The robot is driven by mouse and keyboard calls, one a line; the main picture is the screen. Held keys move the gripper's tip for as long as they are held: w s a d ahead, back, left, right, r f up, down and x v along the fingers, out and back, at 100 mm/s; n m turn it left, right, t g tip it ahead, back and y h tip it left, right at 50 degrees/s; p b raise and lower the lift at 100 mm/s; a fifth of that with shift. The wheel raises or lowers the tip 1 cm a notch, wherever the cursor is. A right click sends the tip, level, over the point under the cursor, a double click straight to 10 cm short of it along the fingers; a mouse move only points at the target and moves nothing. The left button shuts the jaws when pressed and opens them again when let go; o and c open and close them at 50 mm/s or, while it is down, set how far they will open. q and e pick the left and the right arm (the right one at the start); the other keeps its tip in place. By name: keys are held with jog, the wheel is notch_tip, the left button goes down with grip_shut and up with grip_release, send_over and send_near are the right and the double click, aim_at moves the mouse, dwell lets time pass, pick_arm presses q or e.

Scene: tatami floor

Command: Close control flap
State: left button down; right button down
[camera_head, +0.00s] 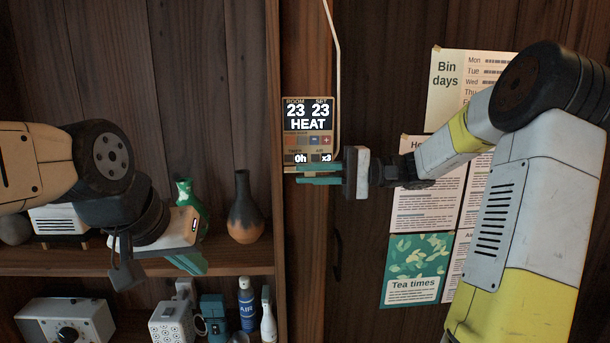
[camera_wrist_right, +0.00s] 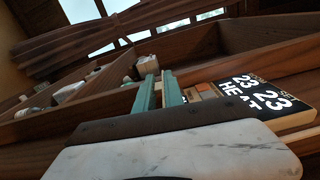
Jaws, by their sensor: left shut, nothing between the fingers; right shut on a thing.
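The control panel (camera_head: 308,125) is on the wooden post. Its screen reads ROOM 23, SET 23 and HEAT, with small buttons and timer readings uncovered below. It also shows at the right in the right wrist view (camera_wrist_right: 262,96). My right gripper (camera_head: 318,174) is at the panel's lower edge, its teal fingers pointing left and shut on the control flap. The fingers hide most of the flap; they also show in the right wrist view (camera_wrist_right: 158,92). My left gripper (camera_head: 188,264) is shut and empty, in front of the shelf at the left, well apart from the panel.
A dark vase (camera_head: 246,208) and a green vase (camera_head: 188,208) stand on the shelf near my left gripper. A blue spray can (camera_head: 247,303) and a white radio (camera_head: 66,321) are below. Paper notices (camera_head: 418,268) hang behind my right arm. A pale cable runs above the panel.

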jog(key=shift+w+r+m, duration=0.1)
jog(key=shift+r+m, duration=0.15)
jog(key=shift+m, duration=0.75)
jog(key=shift+s+r+m, duration=0.1)
jog(key=shift+r+m, duration=0.2)
jog(key=shift+m, duration=0.7)
jog(key=shift+w+r+m, duration=0.1)
jog(key=shift+r+m, duration=0.15)
jog(key=shift+m, duration=0.75)
jog(key=c, duration=1.5)
grip_release()
jog(key=shift+r, duration=0.1)
jog(key=shift+d, duration=0.1)
jog(key=d, duration=0.7)
jog(key=shift+d, duration=0.35)
